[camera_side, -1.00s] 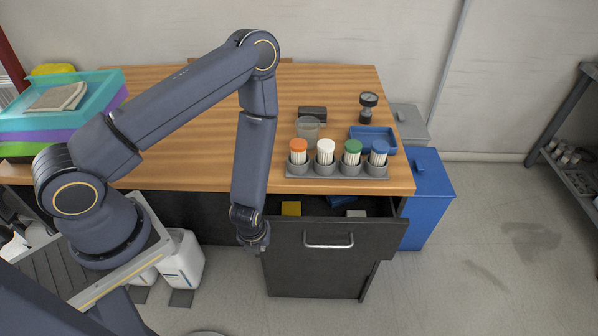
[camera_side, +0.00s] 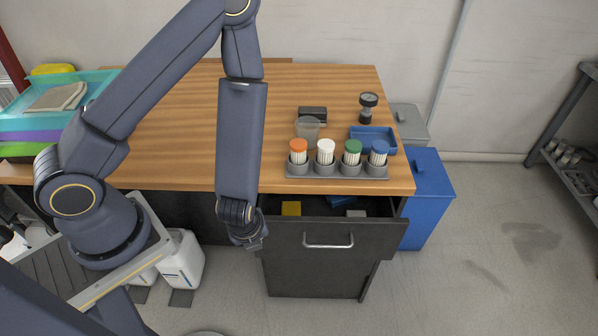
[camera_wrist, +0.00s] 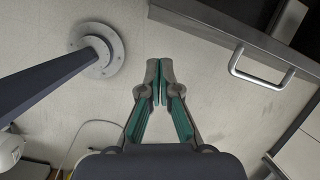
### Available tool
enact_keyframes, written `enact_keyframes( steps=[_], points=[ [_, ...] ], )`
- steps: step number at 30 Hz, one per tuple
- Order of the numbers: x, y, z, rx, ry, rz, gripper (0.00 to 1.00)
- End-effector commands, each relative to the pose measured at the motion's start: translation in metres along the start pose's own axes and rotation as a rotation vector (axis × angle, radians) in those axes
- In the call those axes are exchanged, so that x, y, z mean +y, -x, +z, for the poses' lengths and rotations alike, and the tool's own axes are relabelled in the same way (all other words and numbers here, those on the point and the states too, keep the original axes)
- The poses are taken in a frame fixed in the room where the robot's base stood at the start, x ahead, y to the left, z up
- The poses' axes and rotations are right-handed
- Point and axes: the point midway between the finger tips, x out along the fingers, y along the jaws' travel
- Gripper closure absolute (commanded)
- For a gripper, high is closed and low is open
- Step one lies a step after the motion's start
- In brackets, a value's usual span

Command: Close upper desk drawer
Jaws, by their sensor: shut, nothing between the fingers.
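The upper desk drawer (camera_side: 335,240) is pulled out from under the desktop, with its inside showing. Its front is dark with a silver bar handle (camera_side: 328,245). A yellow item (camera_side: 291,208) and other small items lie inside. In the wrist view the handle (camera_wrist: 262,68) is at the upper right. My gripper (camera_wrist: 159,66) is shut and empty over the floor, left of the drawer front and apart from it. In the side view my wrist end (camera_side: 250,240) hangs at the drawer's left front corner; the fingertips are hard to make out there.
The wooden desktop (camera_side: 180,140) holds a rack (camera_side: 337,171) of several capped tubes near its edge above the drawer, and a blue tray (camera_side: 373,139). A blue bin (camera_side: 426,190) stands right of the desk. The floor in front of the drawer is clear.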

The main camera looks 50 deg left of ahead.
Motion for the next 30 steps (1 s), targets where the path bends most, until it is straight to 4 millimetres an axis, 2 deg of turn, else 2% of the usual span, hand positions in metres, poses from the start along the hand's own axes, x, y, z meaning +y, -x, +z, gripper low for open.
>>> enact_keyframes(
  steps=[1,3,7,10,13,16,21,26,30],
  points=[
    [-0.009,-0.004,0.010,-0.053,0.179,-0.011,1.00],
    [-0.017,-0.010,0.017,-0.132,0.432,-0.032,1.00],
    [-0.026,-0.018,0.012,-0.273,0.828,-0.116,1.00],
    [-0.027,-0.023,-0.007,-0.376,1.096,-0.239,1.00],
    [-0.016,-0.025,-0.037,-0.451,1.296,-0.420,1.00],
    [0.001,-0.026,-0.064,-0.471,1.334,-0.555,1.00],
    [0.026,-0.032,-0.095,-0.442,1.198,-0.623,1.00],
    [0.032,-0.033,-0.101,-0.422,1.147,-0.637,1.00],
    [0.028,-0.045,-0.091,-0.424,1.148,-0.636,1.00]
  ],
)
